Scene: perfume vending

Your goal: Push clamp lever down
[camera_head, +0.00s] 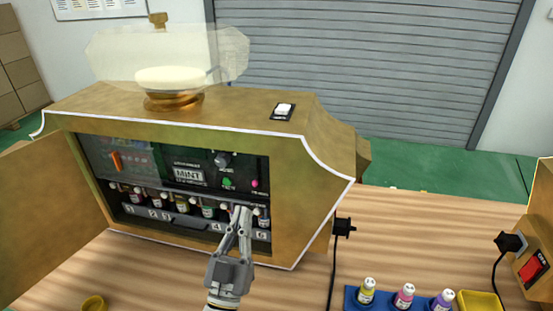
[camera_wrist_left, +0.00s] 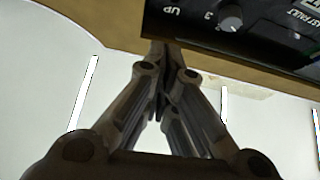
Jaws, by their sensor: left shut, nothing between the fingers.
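My left gripper (camera_head: 241,212) reaches up from below to the open front of the gold vending machine (camera_head: 300,190). Its fingers are shut with nothing between them. Its tips cover part of the bottle row near the slots marked 4 and 6; I cannot tell whether they touch anything. In the left wrist view the closed fingers (camera_wrist_left: 163,50) meet just below a black panel (camera_wrist_left: 250,25) with a grey knob (camera_wrist_left: 231,22). I cannot make out a clamp lever for certain; it may be hidden behind the fingers. My right gripper is not in view.
Several small bottles (camera_head: 182,202) stand in the machine's row. The machine's door (camera_head: 50,215) is open at left. A blue tray (camera_head: 352,305) with three bottles and a yellow tray (camera_head: 481,302) are at lower right. A black plug (camera_head: 343,228) with cable sits beside the machine.

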